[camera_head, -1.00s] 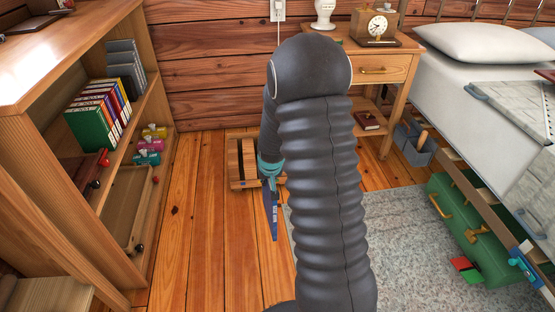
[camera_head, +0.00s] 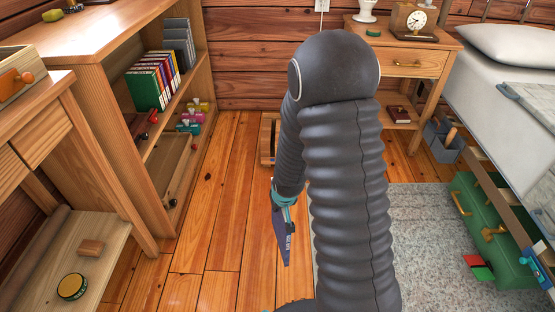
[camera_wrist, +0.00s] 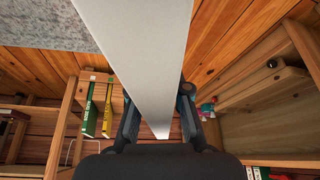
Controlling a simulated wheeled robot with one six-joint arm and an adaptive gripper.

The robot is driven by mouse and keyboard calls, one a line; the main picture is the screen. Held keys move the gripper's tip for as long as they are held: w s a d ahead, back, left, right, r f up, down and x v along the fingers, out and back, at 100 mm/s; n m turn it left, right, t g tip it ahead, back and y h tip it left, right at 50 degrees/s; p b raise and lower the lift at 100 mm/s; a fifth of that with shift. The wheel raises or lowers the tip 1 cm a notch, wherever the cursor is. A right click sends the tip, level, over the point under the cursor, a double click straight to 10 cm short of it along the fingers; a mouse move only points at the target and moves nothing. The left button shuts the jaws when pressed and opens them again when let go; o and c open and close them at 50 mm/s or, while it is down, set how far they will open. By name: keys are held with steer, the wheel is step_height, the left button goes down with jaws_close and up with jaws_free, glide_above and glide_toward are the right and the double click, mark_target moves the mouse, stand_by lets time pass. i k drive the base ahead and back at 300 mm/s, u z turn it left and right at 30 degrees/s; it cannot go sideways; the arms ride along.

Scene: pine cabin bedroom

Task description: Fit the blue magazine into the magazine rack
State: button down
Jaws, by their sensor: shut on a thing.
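My gripper (camera_head: 284,199) is shut on the blue magazine (camera_head: 281,238), which hangs down steeply over the plank floor in the head view. In the wrist view the magazine (camera_wrist: 140,45) is a long pale slab running between the fingers of my gripper (camera_wrist: 158,118). The wooden magazine rack (camera_head: 267,140) stands on the floor beyond, near the back wall, mostly hidden by my arm. In the wrist view a wooden piece that looks like the rack (camera_wrist: 117,100) shows left of the magazine, with green and yellow spines in it. The magazine is apart from the rack.
A bookshelf (camera_head: 110,75) with books and boxes stands left, and a desk (camera_head: 40,110) nearer left. A nightstand (camera_head: 430,65) and a bed are at right, with a green case (camera_head: 490,230) beside the bed. A grey rug (camera_head: 425,225) lies right; plank floor left of my arm is clear.

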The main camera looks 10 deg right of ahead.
mark_target(272, 121)
steer(key=u, duration=0.5)
steer(key=i, duration=1)
steer(key=z, duration=0.5)
